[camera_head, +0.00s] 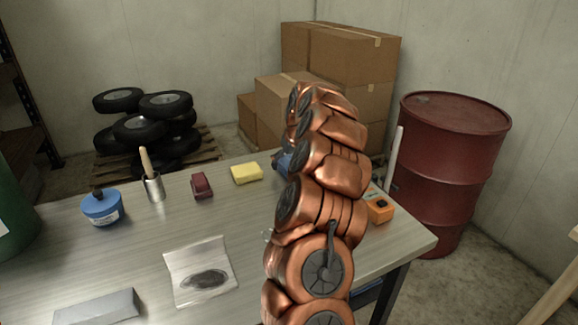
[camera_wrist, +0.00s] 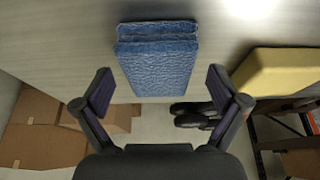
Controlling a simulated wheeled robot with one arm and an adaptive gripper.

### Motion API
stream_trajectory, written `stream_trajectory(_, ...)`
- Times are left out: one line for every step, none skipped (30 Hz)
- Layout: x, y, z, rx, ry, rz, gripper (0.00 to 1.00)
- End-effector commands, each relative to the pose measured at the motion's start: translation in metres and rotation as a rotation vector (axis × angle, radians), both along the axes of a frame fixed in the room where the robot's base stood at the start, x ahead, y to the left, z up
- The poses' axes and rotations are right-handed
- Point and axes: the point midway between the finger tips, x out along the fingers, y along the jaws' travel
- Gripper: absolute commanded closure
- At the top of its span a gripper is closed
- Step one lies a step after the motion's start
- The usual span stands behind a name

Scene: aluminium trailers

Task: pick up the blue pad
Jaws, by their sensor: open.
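The blue pad (camera_wrist: 157,58) is a textured block that lies on the table in the wrist view, upper middle. My gripper (camera_wrist: 160,92) is open, with one dark finger to the left of the pad and one to the right. The pad's near end reaches the space between the fingertips, and I see no finger touching it. In the head view a small bit of the blue pad (camera_head: 283,162) shows at the left edge of my copper arm, near the table's far edge. My arm hides the rest of it and my gripper there.
A yellow sponge (camera_head: 246,173) lies left of the pad in the head view. A maroon object (camera_head: 201,186), a cup with a brush (camera_head: 154,187) and a blue tin (camera_head: 102,207) stand farther left. An orange tape measure (camera_head: 380,207) is right of my arm. A stained cloth (camera_head: 200,273) lies in front.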

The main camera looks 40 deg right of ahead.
Motion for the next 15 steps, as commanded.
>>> stream_trajectory(0.0, -0.0001, -0.0002, 0.0, 0.0, 0.0, 0.03)
stream_trajectory(0.0, 0.0, -0.0005, 0.0, 0.0, 0.0, 0.03)
stream_trajectory(0.0, -0.0001, -0.0009, 0.0, 0.0, 0.0, 0.03)
stream_trajectory(0.0, -0.0001, -0.0011, 0.0, 0.0, 0.0, 0.03)
stream_trajectory(0.0, -0.0002, -0.0015, 0.0, 0.0, 0.0, 0.03)
stream_trajectory(-0.0001, -0.0002, -0.002, 0.0, 0.0, 0.0, 0.03)
stream_trajectory(0.0, -0.0001, -0.0024, 0.0, 0.0, 0.0, 0.03)
stream_trajectory(-0.0001, -0.0001, -0.0027, 0.0, 0.0, 0.0, 0.03)
stream_trajectory(-0.0001, -0.0002, -0.0033, 0.0, 0.0, 0.0, 0.03)
stream_trajectory(0.0, -0.0001, -0.0035, 0.0, 0.0, 0.0, 0.03)
stream_trajectory(-0.0001, -0.0002, -0.0038, 0.0, 0.0, 0.0, 0.03)
stream_trajectory(-0.0001, -0.0002, -0.0042, 0.0, 0.0, 0.0, 0.03)
stream_trajectory(-0.0001, -0.0002, -0.0046, 0.0, 0.0, 0.0, 0.03)
stream_trajectory(0.0, -0.0002, -0.0048, 0.0, 0.0, 0.0, 0.03)
stream_trajectory(-0.0001, -0.0002, -0.0049, 0.0, -0.001, 0.0, 0.03)
